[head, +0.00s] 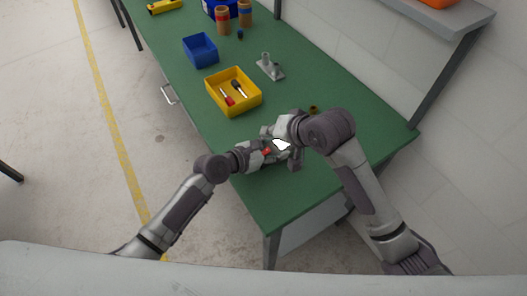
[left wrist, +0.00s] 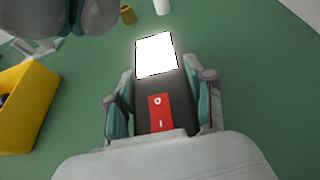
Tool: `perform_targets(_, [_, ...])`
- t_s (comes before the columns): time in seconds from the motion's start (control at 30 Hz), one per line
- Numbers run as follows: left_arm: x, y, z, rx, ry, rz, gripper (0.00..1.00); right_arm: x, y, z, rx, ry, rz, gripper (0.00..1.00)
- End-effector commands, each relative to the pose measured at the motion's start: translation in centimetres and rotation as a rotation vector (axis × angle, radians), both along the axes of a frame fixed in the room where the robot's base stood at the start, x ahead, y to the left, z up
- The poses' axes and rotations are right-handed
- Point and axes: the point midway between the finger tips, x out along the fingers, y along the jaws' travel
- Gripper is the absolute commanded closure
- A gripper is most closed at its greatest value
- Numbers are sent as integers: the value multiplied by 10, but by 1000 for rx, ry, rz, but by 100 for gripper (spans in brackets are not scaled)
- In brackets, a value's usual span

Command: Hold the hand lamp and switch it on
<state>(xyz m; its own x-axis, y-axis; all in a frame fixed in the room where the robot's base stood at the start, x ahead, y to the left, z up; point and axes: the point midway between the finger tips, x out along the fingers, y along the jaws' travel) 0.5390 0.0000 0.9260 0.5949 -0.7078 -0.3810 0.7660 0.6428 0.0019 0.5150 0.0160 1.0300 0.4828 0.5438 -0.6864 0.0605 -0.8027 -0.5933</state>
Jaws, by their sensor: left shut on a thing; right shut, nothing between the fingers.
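The hand lamp has a dark body with a bright, glowing white panel (head: 281,145); the panel (left wrist: 157,55) also shines in the left wrist view. Its red switch (left wrist: 160,112) faces up, on the body near my left gripper's palm. My left gripper (head: 271,153) is shut around the lamp body, one finger on each side, above the green table. My right gripper (head: 272,131) is shut and empty, just beyond the lamp in the head view. Part of it (left wrist: 85,15) shows at the top left of the left wrist view, apart from the lamp. Its fingertips are hard to make out.
A yellow bin (head: 219,108) with two screwdrivers stands on the green table (head: 310,84), with a blue bin (head: 187,56) behind it. A grey metal bracket (head: 268,67) and a small brown cylinder (head: 314,109) are nearby. The near table corner is clear.

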Motion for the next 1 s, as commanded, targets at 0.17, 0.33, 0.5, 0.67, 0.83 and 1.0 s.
perform_targets(0.17, [-3,2,-8,10,13,-2,91,0,0,0,0,1,1,100])
perform_targets(0.33, [-3,2,-8,10,13,-2,91,0,0,0,0,1,1,100])
perform_targets(0.5, [-3,1,-7,8,12,-2,20,0,0,0,-1,1,0,100])
perform_targets(0.67, [-2,1,-4,5,8,-1,17,0,0,0,-1,1,0,100])
perform_targets(0.83, [-1,1,-2,3,4,-1,17,0,0,0,-1,1,0,100])
perform_targets(1.0, [-10,11,3,2,5,0,17,0,0,0,-1,1,0,100])
